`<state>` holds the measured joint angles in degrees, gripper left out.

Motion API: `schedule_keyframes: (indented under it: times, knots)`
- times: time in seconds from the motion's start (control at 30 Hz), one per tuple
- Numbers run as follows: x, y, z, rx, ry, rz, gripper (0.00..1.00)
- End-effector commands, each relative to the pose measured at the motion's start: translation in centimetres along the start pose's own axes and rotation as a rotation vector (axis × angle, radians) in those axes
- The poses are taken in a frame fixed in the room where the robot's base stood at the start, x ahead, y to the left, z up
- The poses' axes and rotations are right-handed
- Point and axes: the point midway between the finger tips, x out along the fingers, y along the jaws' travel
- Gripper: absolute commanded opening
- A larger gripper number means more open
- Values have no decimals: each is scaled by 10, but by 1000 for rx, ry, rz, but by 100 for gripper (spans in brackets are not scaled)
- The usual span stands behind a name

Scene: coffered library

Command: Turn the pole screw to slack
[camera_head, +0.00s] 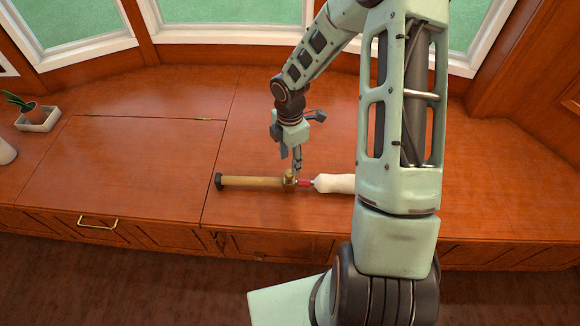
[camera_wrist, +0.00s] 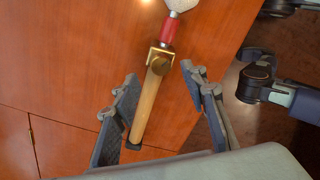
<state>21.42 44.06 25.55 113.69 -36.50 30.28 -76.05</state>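A pole (camera_head: 250,181) with a wooden shaft and a dark end cap lies flat on the wooden top. Its brass collar with the pole screw (camera_head: 290,177) sits at the right end of the shaft, followed by a red section (camera_head: 304,182) and a white fluffy head (camera_head: 335,183), partly hidden by my arm. In the wrist view the brass screw (camera_wrist: 160,66) shows as a round knob on the collar. My gripper (camera_head: 297,168) points down close to the collar. In the wrist view my gripper (camera_wrist: 159,78) is open, one finger on each side of the shaft, with nothing held.
The wooden top (camera_head: 150,150) is broad and mostly clear, with hinged panels and a brass drawer handle (camera_head: 97,223) in front. A potted plant in a pale tray (camera_head: 38,119) and a white object (camera_head: 5,152) stand at far left. Windows line the back.

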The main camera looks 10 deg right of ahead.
Motion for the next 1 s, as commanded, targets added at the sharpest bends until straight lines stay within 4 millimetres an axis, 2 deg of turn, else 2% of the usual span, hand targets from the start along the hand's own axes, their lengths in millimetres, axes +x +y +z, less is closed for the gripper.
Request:
schedule_keyframes:
  times: [0.03,0.2,0.4,1.0]
  knots:
    - [-12,1,2,2,-2,4,40]
    - [-43,0,1,2,-2,2,40]
    - [-64,0,1,1,-1,1,40]
    - [-68,0,0,2,-1,1,40]
